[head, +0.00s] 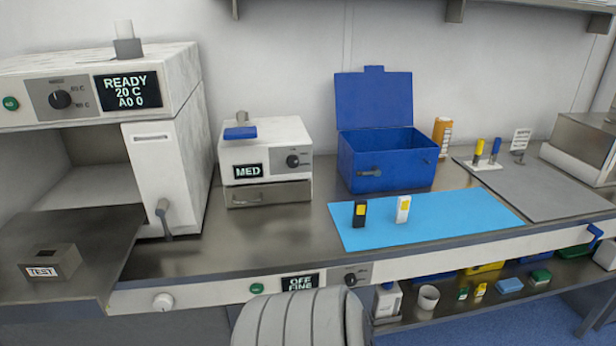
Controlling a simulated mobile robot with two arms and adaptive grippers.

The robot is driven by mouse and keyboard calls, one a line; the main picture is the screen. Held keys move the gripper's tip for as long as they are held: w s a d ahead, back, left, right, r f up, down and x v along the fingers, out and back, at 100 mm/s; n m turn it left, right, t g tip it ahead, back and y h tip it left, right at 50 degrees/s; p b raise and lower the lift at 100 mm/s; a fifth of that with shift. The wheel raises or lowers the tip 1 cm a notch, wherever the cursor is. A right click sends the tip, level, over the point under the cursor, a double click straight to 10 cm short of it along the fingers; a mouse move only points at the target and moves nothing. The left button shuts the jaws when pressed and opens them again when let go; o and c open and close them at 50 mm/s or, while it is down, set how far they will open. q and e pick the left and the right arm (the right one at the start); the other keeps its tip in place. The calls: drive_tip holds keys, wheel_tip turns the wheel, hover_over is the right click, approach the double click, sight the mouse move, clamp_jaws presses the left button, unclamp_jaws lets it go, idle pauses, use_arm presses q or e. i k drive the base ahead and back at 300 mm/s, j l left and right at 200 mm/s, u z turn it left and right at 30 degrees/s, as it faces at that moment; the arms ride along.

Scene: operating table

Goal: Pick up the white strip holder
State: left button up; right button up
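A small white upright holder (403,209) with a yellow patch near its top stands on the light blue mat (450,220); I take it as the white strip holder. A similar black holder (360,213), also with a yellow patch, stands on the mat to its left, with a gap between them. Both look upright. Neither of my grippers is in view, and nothing touches the white holder.
An open blue box (388,165) stands behind the mat. A white MED unit (265,160) is left of it, and a large oven-like machine (165,165) is farther left. A grey mat (540,190) lies right. The counter's front edge has controls.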

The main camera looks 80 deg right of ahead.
sight(403, 206)
drive_tip(key=z, duration=3.2)
